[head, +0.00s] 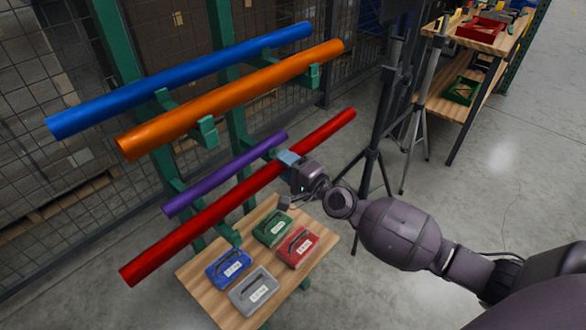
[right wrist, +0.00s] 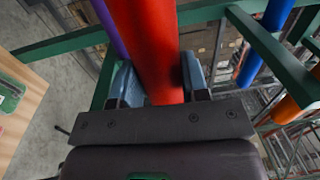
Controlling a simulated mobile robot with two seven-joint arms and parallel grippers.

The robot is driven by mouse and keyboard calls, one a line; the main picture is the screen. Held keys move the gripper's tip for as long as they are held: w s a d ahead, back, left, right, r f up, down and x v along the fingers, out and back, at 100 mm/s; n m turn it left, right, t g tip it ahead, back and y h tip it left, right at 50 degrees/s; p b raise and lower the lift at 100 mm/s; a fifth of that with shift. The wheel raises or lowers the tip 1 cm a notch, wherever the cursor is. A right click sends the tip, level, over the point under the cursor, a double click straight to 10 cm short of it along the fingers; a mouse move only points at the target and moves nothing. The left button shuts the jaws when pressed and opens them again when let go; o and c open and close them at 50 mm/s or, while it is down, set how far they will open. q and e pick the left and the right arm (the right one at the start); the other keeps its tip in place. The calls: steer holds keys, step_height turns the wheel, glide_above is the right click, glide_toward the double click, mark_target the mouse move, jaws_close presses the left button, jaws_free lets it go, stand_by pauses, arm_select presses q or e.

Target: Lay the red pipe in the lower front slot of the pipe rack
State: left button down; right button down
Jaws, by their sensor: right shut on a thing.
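The long red pipe (head: 200,222) slants across the front of the green pipe rack (head: 219,20), at its lower level. My right gripper (head: 287,160) is shut on the red pipe right of its middle. In the right wrist view the red pipe (right wrist: 148,45) runs between the two blue-grey fingers (right wrist: 158,85). A shorter purple pipe (head: 225,176) lies behind the red one on the lower arms. The front slot is partly hidden by the red pipe and gripper, so I cannot tell whether the pipe touches the arms. My left gripper is not in view.
A blue pipe (head: 190,78) and an orange pipe (head: 230,96) lie on the upper arms. Below stands a wooden table (head: 205,268) with several small cases. A black tripod (head: 372,150) stands close to the red pipe's right end. A workbench (head: 480,40) is at the back right.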

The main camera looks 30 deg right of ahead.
steer(key=shift+w+a+r, duration=0.1)
steer(key=shift+w+a, duration=0.05)
steer(key=shift+w, duration=0.25)
step_height(320, 180, down, 2)
steer(key=shift+s+b, duration=0.1)
steer(key=shift+b, duration=0.5)
steer(key=shift+f, duration=0.35)
arm_select(q)
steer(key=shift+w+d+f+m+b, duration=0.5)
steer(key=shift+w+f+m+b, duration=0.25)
steer(key=shift+b, duration=1.3)
arm_select(e)
steer(key=shift+f, duration=2.25)
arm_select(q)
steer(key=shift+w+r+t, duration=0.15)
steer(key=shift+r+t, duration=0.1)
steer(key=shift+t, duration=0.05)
arm_select(e)
steer(key=shift+r, duration=0.1)
steer(key=c, duration=0.6)
jaws_free()
steer(key=shift+c, duration=0.2)
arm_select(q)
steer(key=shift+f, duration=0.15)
arm_select(e)
steer(key=shift+o, duration=0.5)
